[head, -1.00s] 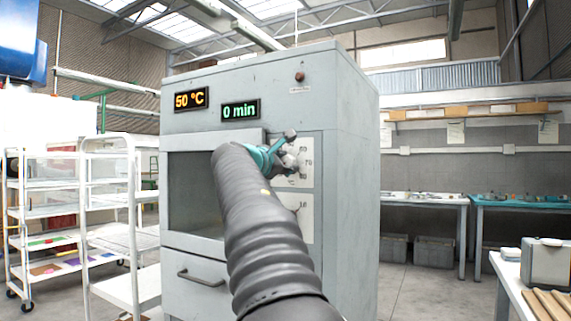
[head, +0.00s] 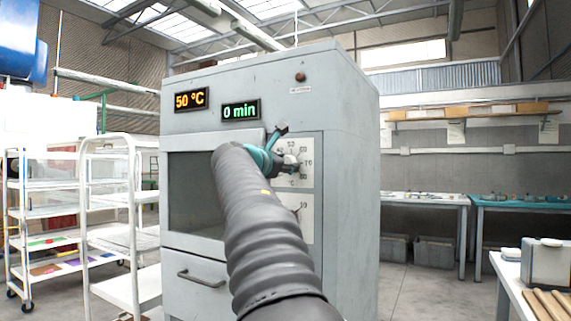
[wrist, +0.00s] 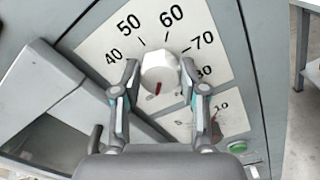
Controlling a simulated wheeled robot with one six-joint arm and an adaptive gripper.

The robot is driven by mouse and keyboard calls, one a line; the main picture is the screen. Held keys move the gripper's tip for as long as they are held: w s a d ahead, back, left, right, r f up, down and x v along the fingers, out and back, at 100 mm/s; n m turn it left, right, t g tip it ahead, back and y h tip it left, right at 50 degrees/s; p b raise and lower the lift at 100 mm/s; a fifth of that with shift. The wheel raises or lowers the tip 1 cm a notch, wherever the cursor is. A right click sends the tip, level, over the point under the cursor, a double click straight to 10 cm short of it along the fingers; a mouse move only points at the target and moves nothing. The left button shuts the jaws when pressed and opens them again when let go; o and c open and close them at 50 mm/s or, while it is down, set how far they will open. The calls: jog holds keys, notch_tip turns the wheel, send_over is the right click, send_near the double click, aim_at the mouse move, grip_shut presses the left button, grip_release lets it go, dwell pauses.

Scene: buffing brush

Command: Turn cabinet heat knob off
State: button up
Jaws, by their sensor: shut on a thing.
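The grey cabinet (head: 350,150) stands ahead with a 50 °C display (head: 191,99) and a 0 min display (head: 240,110). Its white heat knob (wrist: 160,73) sits on a dial plate (wrist: 100,42) marked from 40 to 80. A red mark on the knob points down in the wrist view, away from the numbers. My gripper (wrist: 159,66) has one finger on each side of the knob and is shut on it. In the head view my gripper (head: 285,160) is at the upper dial, and the knob is mostly hidden behind it.
A lower dial plate (head: 304,210) sits below the heat dial. A green button (wrist: 251,172) shows at the wrist view's bottom. A white rack (head: 112,200) stands left of the cabinet. A workbench (head: 430,200) stands behind at the right, with clear floor before it.

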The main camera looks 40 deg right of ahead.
jog(key=o, duration=1.1)
jog(key=shift+o, duration=0.2)
jog(key=shift+a, duration=0.1)
jog(key=v, duration=1.2)
